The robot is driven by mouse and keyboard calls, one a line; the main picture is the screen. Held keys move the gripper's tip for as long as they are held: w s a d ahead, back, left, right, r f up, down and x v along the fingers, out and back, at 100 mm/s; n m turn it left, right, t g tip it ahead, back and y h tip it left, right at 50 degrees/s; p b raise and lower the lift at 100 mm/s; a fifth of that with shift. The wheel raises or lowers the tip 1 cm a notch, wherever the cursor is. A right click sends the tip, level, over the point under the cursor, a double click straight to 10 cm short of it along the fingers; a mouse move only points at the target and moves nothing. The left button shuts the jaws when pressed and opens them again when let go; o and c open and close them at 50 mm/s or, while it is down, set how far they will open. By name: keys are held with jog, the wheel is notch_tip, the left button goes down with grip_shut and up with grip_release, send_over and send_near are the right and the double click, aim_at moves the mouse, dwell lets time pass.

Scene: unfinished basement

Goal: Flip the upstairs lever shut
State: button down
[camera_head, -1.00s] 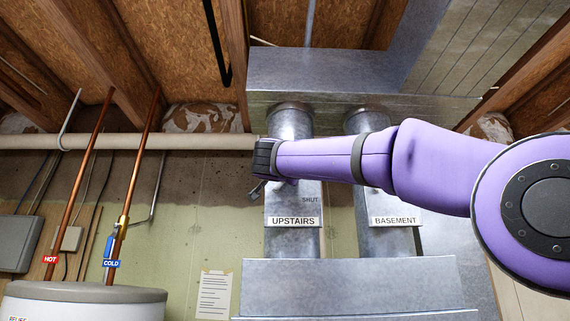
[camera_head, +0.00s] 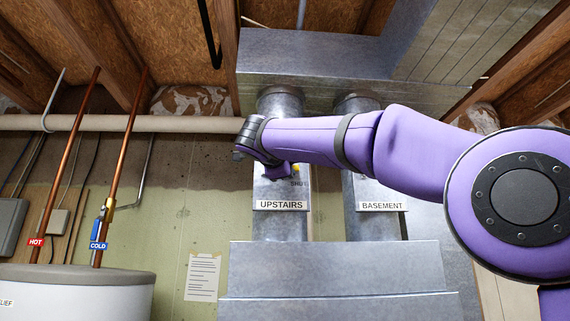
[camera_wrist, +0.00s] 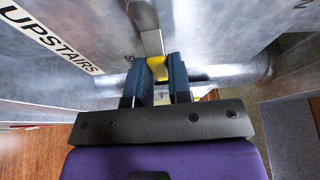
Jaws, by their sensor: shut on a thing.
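The upstairs lever is a flat metal strip (camera_wrist: 151,42) with a yellow end, on the grey round duct (camera_head: 278,229) labelled UPSTAIRS (camera_head: 281,205). In the wrist view the two dark fingers of my gripper (camera_wrist: 159,70) are shut on the yellow end, one on each side. In the head view a bit of yellow (camera_head: 296,168) shows beside my gripper, close above the SHUT marking (camera_head: 299,183). My wrist covers the upper duct and most of the lever there. I cannot tell the lever's exact angle.
A second duct labelled BASEMENT (camera_head: 382,206) stands just to the right. A wide metal duct box (camera_head: 335,268) lies below both. The copper pipes (camera_head: 126,150) and white tank (camera_head: 75,290) are at the left. A paper sheet (camera_head: 202,277) hangs on the wall.

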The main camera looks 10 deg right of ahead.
jog(key=shift+f+m, duration=0.25)
jog(key=shift+m, duration=0.25)
jog(key=shift+f+g, duration=0.1)
jog(key=shift+g, duration=0.2)
jog(key=c, duration=1)
grip_release()
jog(key=shift+c, duration=0.2)
jog(key=shift+s, duration=0.1)
jog(key=v, duration=1)
jog(key=shift+s, duration=0.3)
jog(key=shift+w, duration=0.1)
